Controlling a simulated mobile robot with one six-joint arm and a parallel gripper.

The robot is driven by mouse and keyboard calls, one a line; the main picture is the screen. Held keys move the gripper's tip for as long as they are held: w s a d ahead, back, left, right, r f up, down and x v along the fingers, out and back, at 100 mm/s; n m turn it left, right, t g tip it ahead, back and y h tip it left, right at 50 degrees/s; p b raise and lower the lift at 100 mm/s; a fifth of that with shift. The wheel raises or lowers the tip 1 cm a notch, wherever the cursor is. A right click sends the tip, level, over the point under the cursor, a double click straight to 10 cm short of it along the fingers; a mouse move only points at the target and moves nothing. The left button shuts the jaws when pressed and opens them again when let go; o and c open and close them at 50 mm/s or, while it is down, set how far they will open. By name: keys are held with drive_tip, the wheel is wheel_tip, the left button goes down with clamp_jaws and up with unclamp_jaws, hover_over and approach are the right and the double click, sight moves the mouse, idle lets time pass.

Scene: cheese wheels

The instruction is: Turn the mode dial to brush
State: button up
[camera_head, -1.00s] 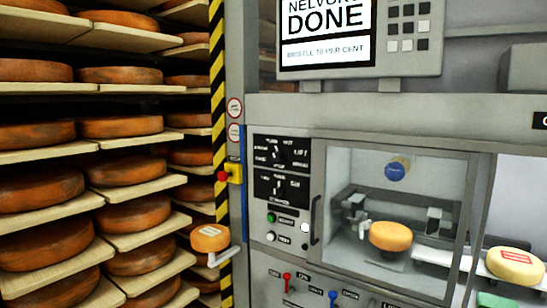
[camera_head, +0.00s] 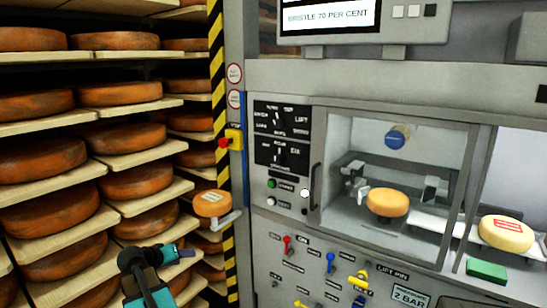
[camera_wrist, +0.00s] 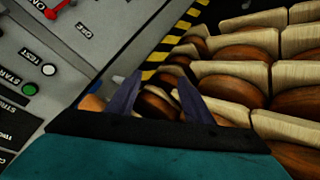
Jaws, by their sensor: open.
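Two black dial plates sit one above the other on the machine's front panel. The upper dial (camera_head: 278,120) has a white pointer and several labels around it. The lower dial (camera_head: 279,154) has fewer labels. The print is too small to tell surely which is the mode dial. My gripper (camera_head: 188,254) is low and to the left of the panel, in front of the cheese shelves, well apart from both dials. In the wrist view my gripper (camera_wrist: 160,84) has its two dark fingers spread with nothing held between them.
A green button (camera_head: 271,184) and white button (camera_head: 270,201) lie below the dials. A door handle (camera_head: 315,187) stands right of them. A red stop button (camera_head: 223,143), a striped post (camera_head: 218,100) and a cheese on a bracket (camera_head: 212,204) are between shelves and panel. Levers (camera_head: 330,262) project below.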

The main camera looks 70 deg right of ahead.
drive_tip(key=s+d+r+m+g+h+p, duration=0.15)
drive_tip(key=s+d+r, duration=0.3)
drive_tip(key=r, duration=0.55)
drive_tip(key=s+d+r+m+h, duration=0.25)
drive_tip(key=d+r, duration=0.35)
drive_tip(key=r, duration=0.4)
drive_tip(key=m+g+h, duration=0.3)
drive_tip(key=m+g, duration=0.1)
approach(275, 124)
drive_tip(key=a, duration=0.5)
drive_tip(key=shift+w+r+t+p, duration=0.2)
drive_tip(key=shift+w+t+p, duration=0.05)
drive_tip(key=shift+w+p, duration=0.15)
drive_tip(key=shift+d, duration=0.1)
drive_tip(key=p+x, duration=0.4)
drive_tip(key=x, duration=0.8)
drive_tip(key=shift+w, duration=0.1)
drive_tip(key=shift+s+d+f, duration=0.1)
drive_tip(key=shift+s+d, duration=0.05)
drive_tip(key=shift+d, duration=0.25)
drive_tip(key=shift+s+d+f, duration=0.1)
drive_tip(key=shift+d, duration=0.35)
drive_tip(key=c, duration=1)
